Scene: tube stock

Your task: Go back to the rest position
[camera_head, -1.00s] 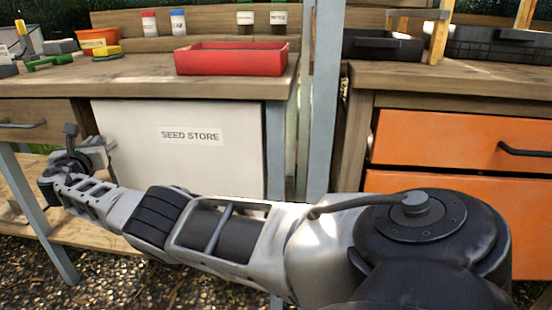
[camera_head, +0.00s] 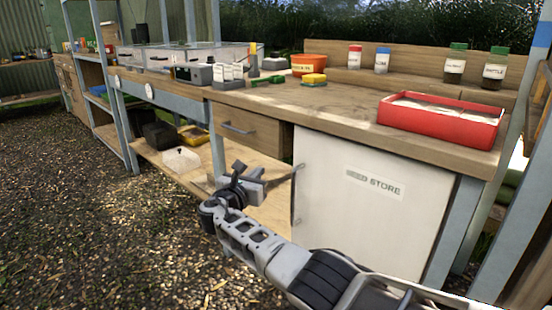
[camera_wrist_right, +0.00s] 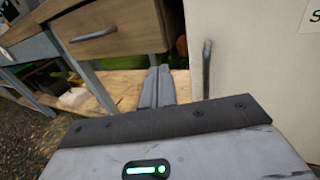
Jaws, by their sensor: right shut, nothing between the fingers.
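My right gripper (camera_head: 288,175) is at the end of my grey right arm, which comes in from the lower right in the head view. In the right wrist view its two fingers (camera_wrist_right: 158,86) are together with nothing between them. It is in front of the bench, beside the left edge of the white seed store door (camera_head: 365,215). In the wrist view the door's upright handle (camera_wrist_right: 207,68) stands just right of the fingers, with a gap in the picture. My left gripper is not in view.
A red tray (camera_head: 440,122) stands on the bench top (camera_head: 345,113). A wooden drawer (camera_head: 247,130) and a low shelf (camera_head: 160,160) with dark boxes are near the gripper. A blue-grey post (camera_head: 520,215) stands at the right. Gravel ground (camera_head: 80,210) is open at the left.

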